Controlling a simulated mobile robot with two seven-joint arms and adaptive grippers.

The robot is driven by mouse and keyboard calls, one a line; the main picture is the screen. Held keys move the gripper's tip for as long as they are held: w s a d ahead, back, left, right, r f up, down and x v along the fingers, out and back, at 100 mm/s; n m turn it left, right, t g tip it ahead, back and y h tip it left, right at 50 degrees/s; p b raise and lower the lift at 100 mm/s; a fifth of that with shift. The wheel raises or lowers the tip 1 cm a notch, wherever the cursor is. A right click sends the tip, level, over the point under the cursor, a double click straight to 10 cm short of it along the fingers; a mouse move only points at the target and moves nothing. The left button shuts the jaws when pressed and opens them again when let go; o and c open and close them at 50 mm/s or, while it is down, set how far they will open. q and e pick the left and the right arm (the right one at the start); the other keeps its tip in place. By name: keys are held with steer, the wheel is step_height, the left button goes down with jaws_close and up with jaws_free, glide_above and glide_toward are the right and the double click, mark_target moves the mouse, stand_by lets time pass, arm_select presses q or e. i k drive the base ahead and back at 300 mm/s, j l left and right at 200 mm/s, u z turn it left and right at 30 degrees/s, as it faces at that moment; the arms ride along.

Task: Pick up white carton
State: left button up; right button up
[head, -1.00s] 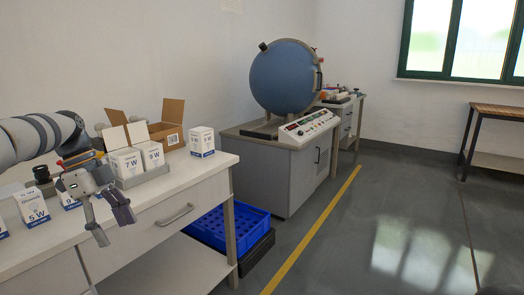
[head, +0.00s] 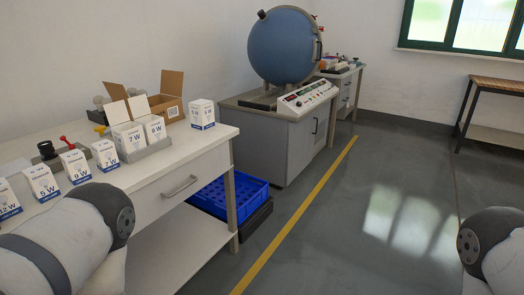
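Several white cartons with blue bands and wattage labels stand on the workbench. A closed white carton (head: 202,114) stands alone near the bench's right end. Two open-topped cartons, a 7 W carton (head: 129,137) and a 9 W carton (head: 155,129), sit in a grey holder (head: 150,149). More closed cartons stand in a row at the left, among them a 7 W carton (head: 105,155), a 9 W carton (head: 75,167) and a 5 W carton (head: 42,182). Neither gripper shows now; only parts of my arms are visible at the lower left and lower right.
An open brown box (head: 167,133) stands at the back of the bench (head: 205,150). A blue crate (head: 232,196) sits below the bench's right end. A blue sphere on a grey cabinet (head: 270,140) stands beyond. The floor right of the yellow line is clear.

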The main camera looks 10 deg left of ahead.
mark_target(74, 163)
steer(key=u, duration=1.5)
